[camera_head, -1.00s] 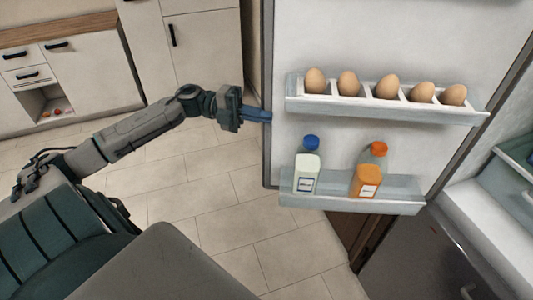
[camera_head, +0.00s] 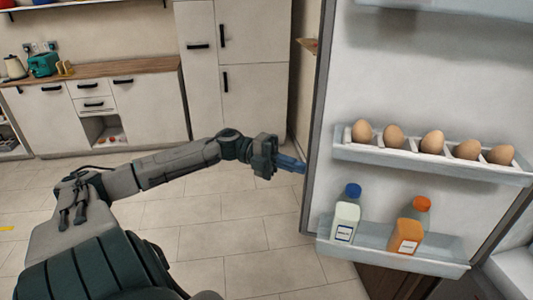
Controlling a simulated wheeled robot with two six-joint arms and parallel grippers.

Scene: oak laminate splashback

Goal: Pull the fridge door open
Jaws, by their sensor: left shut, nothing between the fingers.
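The fridge door (camera_head: 365,95) stands open on the right, its inner side facing me. Its upper shelf (camera_head: 345,152) holds several eggs. Its lower shelf (camera_head: 345,249) holds a bottle with a blue cap (camera_head: 345,218) and an orange bottle (camera_head: 408,232). My left gripper (camera_head: 303,166) is shut with nothing held. Its fingertips are at the door's left edge; I cannot tell whether they touch it. The door's outer side and handle are hidden. My right gripper is not in view.
Part of the fridge body (camera_head: 512,280) shows at the lower right. White cabinets (camera_head: 145,110) with a wooden worktop (camera_head: 100,71) and a tall white cupboard (camera_head: 255,100) stand at the back. The tiled floor (camera_head: 220,240) between is clear.

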